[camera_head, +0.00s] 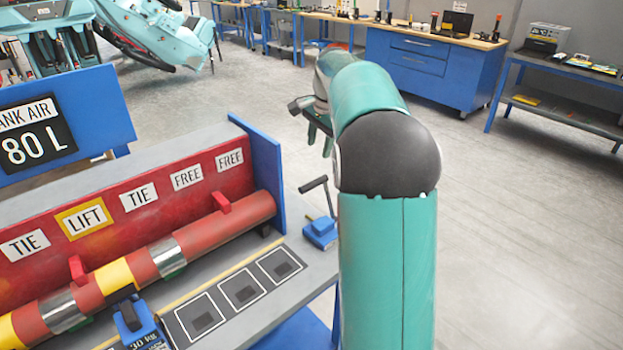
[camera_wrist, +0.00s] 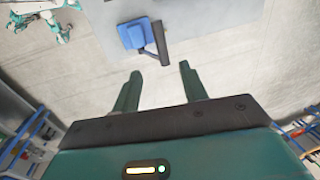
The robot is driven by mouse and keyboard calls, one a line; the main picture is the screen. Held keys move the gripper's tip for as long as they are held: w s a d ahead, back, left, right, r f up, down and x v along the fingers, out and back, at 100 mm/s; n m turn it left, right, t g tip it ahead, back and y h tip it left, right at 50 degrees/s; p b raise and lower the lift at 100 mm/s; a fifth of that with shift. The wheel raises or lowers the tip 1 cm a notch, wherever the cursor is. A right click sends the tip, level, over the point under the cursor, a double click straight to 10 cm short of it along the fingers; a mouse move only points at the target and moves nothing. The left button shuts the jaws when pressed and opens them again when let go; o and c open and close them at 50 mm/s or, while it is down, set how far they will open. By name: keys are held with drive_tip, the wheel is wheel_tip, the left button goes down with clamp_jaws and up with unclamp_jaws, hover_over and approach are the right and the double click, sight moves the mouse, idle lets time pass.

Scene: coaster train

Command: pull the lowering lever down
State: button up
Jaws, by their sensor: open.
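The lowering lever is a dark bar with a grip at its top (camera_head: 314,184), rising at a slant from a small blue block (camera_head: 320,231) at the right end of the grey bench. In the wrist view the dark grip (camera_wrist: 160,42) and blue block (camera_wrist: 131,36) lie beyond my fingertips, with the grip roughly in line with the gap between them. My gripper (camera_wrist: 160,72) is open and empty, apart from the lever in the picture. In the head view my gripper (camera_head: 320,128) appears above the lever, partly hidden by my teal arm.
A red and yellow pipe (camera_head: 150,265) with red handles lies on the bench (camera_head: 300,262) left of the lever. A blue weight (camera_head: 138,323) sits near the front. Floor to the right is clear.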

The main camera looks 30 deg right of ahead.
sight(312, 183)
drive_tip(key=w+f, duration=0.1)
drive_tip(key=f, duration=0.3)
drive_tip(key=w+f, duration=0.1)
drive_tip(key=f, duration=0.8)
drive_tip(key=shift+w+a+f, duration=0.15)
drive_tip(key=shift+w+f, duration=0.15)
drive_tip(key=shift+w, duration=0.1)
clamp_jaws()
